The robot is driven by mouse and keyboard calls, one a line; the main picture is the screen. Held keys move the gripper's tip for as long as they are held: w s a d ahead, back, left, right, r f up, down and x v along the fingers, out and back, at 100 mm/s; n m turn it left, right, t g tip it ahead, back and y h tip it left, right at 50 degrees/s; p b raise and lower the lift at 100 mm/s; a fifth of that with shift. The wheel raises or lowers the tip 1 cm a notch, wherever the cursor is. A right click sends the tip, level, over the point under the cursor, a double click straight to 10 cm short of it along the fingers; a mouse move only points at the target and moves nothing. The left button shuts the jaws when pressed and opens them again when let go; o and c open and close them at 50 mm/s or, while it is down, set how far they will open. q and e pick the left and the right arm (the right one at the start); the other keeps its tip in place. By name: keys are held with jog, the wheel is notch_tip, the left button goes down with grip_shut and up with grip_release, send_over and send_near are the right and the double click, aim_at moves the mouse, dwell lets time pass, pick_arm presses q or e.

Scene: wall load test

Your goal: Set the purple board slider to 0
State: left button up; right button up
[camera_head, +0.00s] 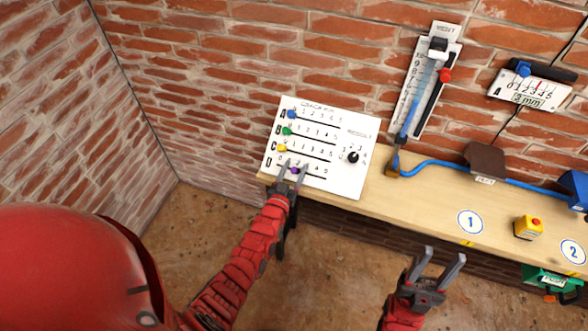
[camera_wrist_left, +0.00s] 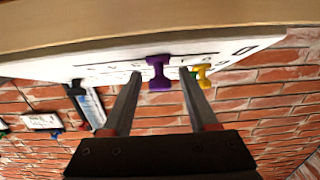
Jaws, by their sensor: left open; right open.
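The white control board (camera_head: 345,184) leans at the left end of the bench, with slider rows A to D. The purple slider (camera_head: 294,171) is on the bottom row D, somewhat right of that row's left end; its exact mark is hidden by my fingers. My left gripper (camera_head: 294,166) is open, with one finger on each side of the purple slider. In the left wrist view the purple knob (camera_wrist_left: 158,73) stands between the open fingertips (camera_wrist_left: 160,73), with a gap visible on the right. My right gripper (camera_head: 441,257) is open and empty in front of the bench.
Blue (camera_head: 291,114), green (camera_head: 287,131) and yellow (camera_head: 282,148) sliders sit near the left ends of their rows. A black knob (camera_head: 353,157) is on the board's right. A blue hose (camera_head: 435,163) and yellow button box (camera_head: 529,228) are further right on the bench (camera_head: 420,205).

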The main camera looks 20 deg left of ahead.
pick_arm(q)
grip_shut()
dwell(0.3)
dwell(1.1)
